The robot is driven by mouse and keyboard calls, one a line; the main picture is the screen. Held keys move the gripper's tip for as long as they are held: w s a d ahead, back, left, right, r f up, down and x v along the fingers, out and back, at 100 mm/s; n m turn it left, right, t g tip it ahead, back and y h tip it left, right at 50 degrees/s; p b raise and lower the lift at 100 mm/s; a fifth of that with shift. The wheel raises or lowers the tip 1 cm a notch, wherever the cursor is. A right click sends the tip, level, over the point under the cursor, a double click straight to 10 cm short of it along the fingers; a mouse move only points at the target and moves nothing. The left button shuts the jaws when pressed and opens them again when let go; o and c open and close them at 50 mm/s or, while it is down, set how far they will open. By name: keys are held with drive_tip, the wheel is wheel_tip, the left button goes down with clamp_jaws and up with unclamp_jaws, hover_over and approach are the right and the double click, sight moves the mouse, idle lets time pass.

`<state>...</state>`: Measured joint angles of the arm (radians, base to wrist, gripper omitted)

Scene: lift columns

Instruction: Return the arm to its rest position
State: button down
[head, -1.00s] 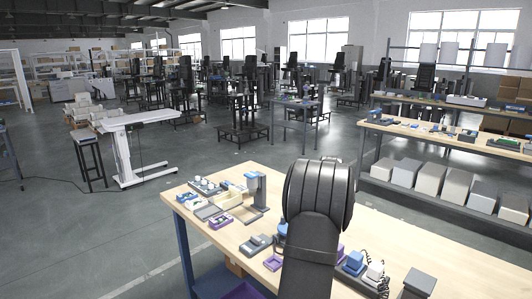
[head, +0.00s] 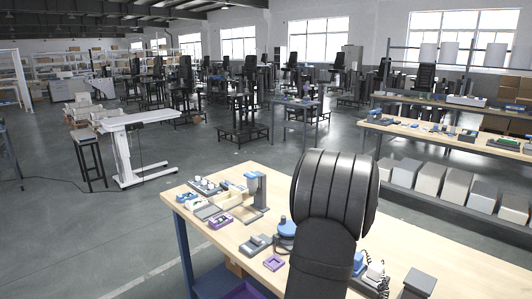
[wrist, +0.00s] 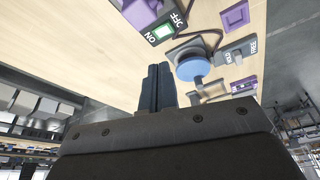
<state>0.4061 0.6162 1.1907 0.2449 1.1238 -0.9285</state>
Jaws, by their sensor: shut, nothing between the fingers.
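My gripper shows in the wrist view (wrist: 158,88), with its two dark fingers together and nothing between them. It is clear of the workbench (head: 440,262) and touches none of the items seen on it. In the head view my dark arm rises in front of the bench and hides its middle; the gripper itself is hidden there.
A blue round-topped device (head: 286,230), a purple tray (head: 274,262), a grey-blue stand (head: 257,188) and several small boxes sit left of my arm. The bench's far right is bare.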

drive_tip(key=shift+s+d+r+n, duration=0.15)
drive_tip(key=shift+s+r+n, duration=0.25)
drive_tip(key=shift+n, duration=0.2)
